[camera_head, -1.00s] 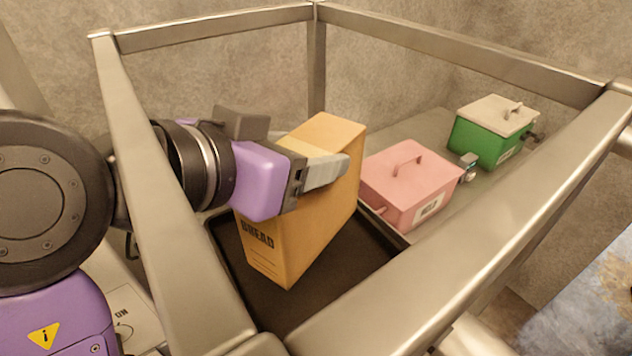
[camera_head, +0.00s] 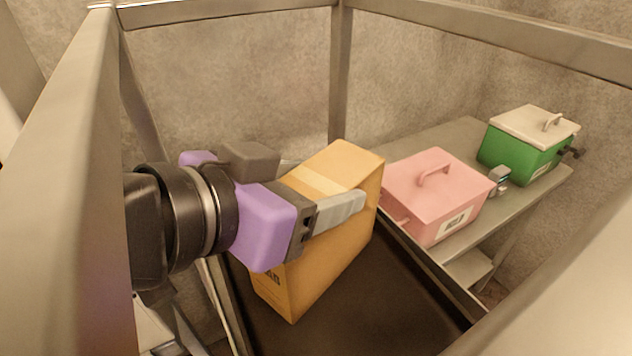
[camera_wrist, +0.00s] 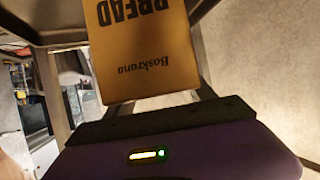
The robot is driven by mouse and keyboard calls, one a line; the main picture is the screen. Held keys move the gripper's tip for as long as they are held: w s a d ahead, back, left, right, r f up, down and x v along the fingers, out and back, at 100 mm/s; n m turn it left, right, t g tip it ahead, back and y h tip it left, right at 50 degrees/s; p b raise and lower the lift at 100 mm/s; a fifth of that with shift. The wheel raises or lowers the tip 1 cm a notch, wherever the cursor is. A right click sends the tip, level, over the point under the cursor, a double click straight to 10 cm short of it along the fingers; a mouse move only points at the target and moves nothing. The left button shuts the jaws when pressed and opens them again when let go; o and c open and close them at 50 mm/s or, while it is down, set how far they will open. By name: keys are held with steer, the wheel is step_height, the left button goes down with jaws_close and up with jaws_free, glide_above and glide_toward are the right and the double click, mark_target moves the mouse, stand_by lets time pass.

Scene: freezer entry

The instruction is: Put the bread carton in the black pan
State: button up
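The bread carton (camera_head: 325,250) is a tall orange-tan box with a paler strip across its top. My gripper (camera_head: 330,185) is shut on its upper part, one grey finger along the near face and the other mostly hidden behind. The black pan (camera_head: 400,300) is a dark, shallow, wide tray under the carton. The carton stands slightly tilted over the pan's left part; I cannot tell whether its bottom touches the pan floor. In the wrist view the carton (camera_wrist: 145,55) fills the upper middle, its printed lettering upside down.
A pink lidded box (camera_head: 435,195) stands on a grey shelf (camera_head: 450,140) just right of the pan. A green box with a cream lid (camera_head: 525,145) stands farther back. Metal frame bars (camera_head: 340,80) surround the pan. The pan's right part is clear.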

steer(key=o, duration=0.4)
steer(key=shift+o, duration=0.2)
steer(key=shift+r+p, duration=0.25)
steer(key=shift+p, duration=0.05)
steer(key=p+v, duration=0.2)
steer(key=v, duration=1)
steer(key=shift+p, duration=0.3)
steer(key=shift+f, duration=0.1)
